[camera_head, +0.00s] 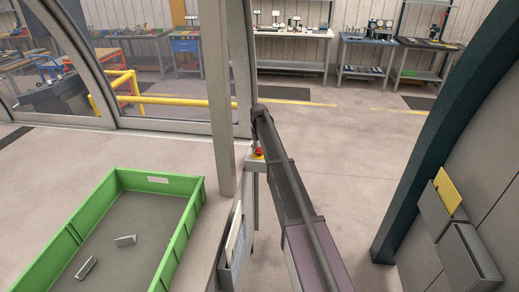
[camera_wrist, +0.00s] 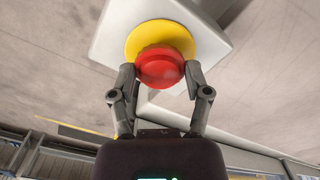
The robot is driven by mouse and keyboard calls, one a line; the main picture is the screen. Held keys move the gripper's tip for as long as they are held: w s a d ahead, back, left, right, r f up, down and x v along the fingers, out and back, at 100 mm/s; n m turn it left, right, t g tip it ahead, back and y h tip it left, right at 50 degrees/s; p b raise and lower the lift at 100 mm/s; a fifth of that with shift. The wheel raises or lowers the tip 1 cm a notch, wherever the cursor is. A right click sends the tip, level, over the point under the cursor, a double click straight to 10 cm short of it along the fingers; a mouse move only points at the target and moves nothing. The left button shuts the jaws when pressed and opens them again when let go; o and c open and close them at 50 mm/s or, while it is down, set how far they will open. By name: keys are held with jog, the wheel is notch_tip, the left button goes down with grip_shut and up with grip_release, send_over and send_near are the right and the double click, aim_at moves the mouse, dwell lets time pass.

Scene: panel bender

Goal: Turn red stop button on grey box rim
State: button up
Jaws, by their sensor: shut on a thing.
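The red stop button (camera_wrist: 160,66) is a round red knob on a yellow disc (camera_wrist: 160,38), set on a grey box (camera_wrist: 104,38) in the wrist view. My gripper (camera_wrist: 160,82) has one finger on each side of the red knob, shut on it. In the head view the red button (camera_head: 259,152) is a small spot on the grey box (camera_head: 255,165) beside the grey post. My arm reaches up to it from the lower right and hides part of it. The fingers cannot be made out in the head view.
A green crate (camera_head: 194,212) with two small metal parts stands at the left. A grey post (camera_head: 222,100) rises just left of the button. A dark curved frame (camera_head: 437,125) and wall holders (camera_head: 466,252) are at the right. Workbenches (camera_head: 290,65) stand far back across open floor.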

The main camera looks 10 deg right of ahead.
jog(key=shift+s+m, duration=0.15)
jog(key=shift+m, duration=0.25)
